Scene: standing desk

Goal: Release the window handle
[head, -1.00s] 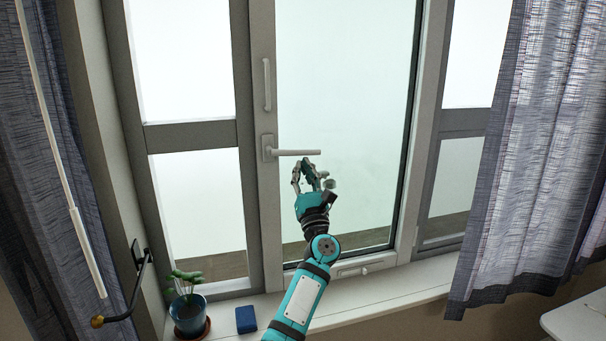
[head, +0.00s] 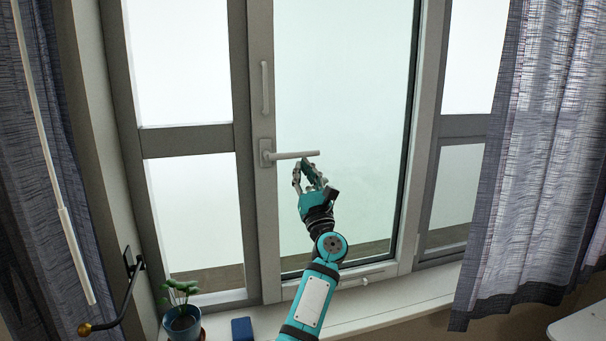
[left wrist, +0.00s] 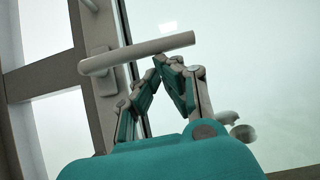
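The window handle (head: 297,155) is a light grey lever, near horizontal, on the left frame of the middle window pane. It also shows in the left wrist view (left wrist: 140,53), crossing above the fingertips and fully in sight. My left gripper (head: 301,163) is just below the lever's right part. In the left wrist view its two teal-and-grey fingers (left wrist: 156,68) lean inward, with their tips almost together. The lever is not between them. I cannot tell whether the tips touch the lever. My right gripper is out of view.
A fixed vertical pull (head: 265,87) is above the handle. The sill (head: 395,287) holds a potted plant (head: 182,323) and a blue box (head: 242,328). Curtains hang left (head: 30,190) and right (head: 540,150). A dark hooked rod (head: 125,300) juts out at lower left.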

